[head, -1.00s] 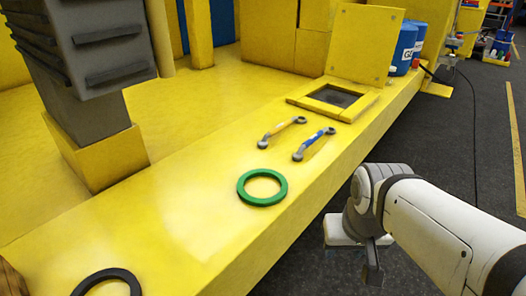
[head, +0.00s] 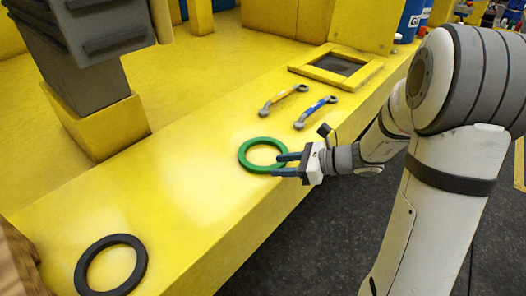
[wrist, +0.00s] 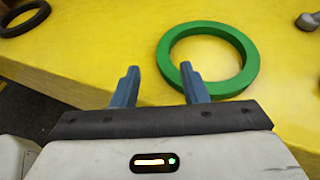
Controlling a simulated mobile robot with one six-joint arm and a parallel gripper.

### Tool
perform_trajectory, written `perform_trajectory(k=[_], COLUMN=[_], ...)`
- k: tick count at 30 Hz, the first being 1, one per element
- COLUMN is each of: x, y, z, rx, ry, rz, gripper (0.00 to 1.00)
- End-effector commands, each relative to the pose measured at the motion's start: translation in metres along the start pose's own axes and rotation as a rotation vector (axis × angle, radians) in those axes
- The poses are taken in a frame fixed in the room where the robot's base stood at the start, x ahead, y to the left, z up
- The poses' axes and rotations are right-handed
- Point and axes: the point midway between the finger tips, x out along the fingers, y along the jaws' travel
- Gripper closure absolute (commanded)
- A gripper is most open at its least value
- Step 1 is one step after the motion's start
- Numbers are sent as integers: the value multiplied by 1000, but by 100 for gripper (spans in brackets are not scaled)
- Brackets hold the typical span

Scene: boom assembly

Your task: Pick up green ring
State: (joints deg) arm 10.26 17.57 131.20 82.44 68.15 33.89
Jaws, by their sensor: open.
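The green ring (head: 245,163) lies flat on the yellow surface in the head view. It also shows in the wrist view (wrist: 250,62), ahead of the fingers and to the right. My gripper (head: 282,164) is open and empty at the ring's right side, with its fingers pointing left over the ring's edge in the picture. In the wrist view my gripper (wrist: 158,80) has its right fingertip overlapping the near left part of the ring. The left fingertip is outside the ring. I cannot tell whether the fingers touch it.
A black ring (head: 84,275) lies at the lower left of the yellow surface (head: 180,210). A yellow-handled wrench (head: 283,98) and a blue-handled wrench (head: 315,111) lie behind the green ring. A framed opening (head: 337,66) is further back. The surface between the rings is clear.

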Motion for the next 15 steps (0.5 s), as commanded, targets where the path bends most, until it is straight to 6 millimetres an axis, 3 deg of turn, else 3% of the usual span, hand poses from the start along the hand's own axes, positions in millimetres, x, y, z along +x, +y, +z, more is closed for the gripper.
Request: perform_trajectory(k=[15], x=[67], y=[-4], z=[-2], rx=[-1], ry=[1], rz=[5], gripper=[60])
